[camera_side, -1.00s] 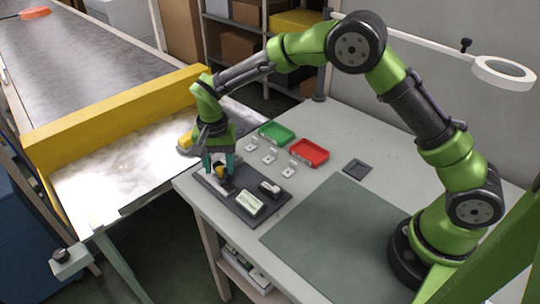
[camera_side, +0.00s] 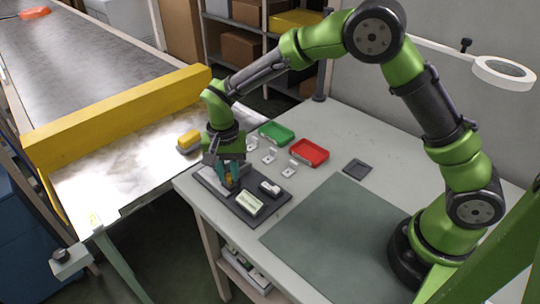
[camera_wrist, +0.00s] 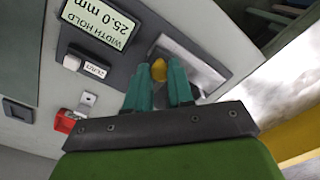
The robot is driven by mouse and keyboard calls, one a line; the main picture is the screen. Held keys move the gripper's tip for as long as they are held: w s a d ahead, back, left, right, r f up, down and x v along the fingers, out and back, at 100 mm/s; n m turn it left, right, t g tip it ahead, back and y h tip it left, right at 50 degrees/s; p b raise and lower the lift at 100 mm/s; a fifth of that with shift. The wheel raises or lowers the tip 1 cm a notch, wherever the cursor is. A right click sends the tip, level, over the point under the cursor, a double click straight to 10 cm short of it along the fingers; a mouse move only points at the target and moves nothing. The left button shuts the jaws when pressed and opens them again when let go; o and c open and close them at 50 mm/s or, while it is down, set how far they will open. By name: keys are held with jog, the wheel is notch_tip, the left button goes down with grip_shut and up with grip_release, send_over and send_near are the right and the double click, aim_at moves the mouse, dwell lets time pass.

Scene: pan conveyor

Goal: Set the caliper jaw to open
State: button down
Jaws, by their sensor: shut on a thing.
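The caliper is a dark base plate (camera_side: 268,213) at the near left corner of the bench. Its display (camera_side: 250,203) reads "WIDTH HOLD 25.0 mm" in the wrist view (camera_wrist: 97,20). A pale metal jaw block (camera_wrist: 203,70) lies beside the yellow jaw knob (camera_wrist: 158,70). My gripper (camera_side: 230,182) points down over the plate's left part, with its teal fingers shut on either side of the yellow knob. The fingers hide much of the knob and jaw in the side view. The jaw gap cannot be made out.
A white button (camera_wrist: 72,62) with a ZERO label is near the display. Several small white brackets (camera_side: 269,156) stand behind the plate, with a green tray (camera_side: 276,133) and a red tray (camera_side: 310,152) beyond. The green mat (camera_side: 335,235) is clear.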

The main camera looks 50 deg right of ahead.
jog(key=shift+s, duration=0.25)
jog(key=c, duration=1)
grip_release()
jog(key=shift+w, duration=0.1)
notch_tip(320, 180, up, 17)
jog(key=shift+f, duration=0.1)
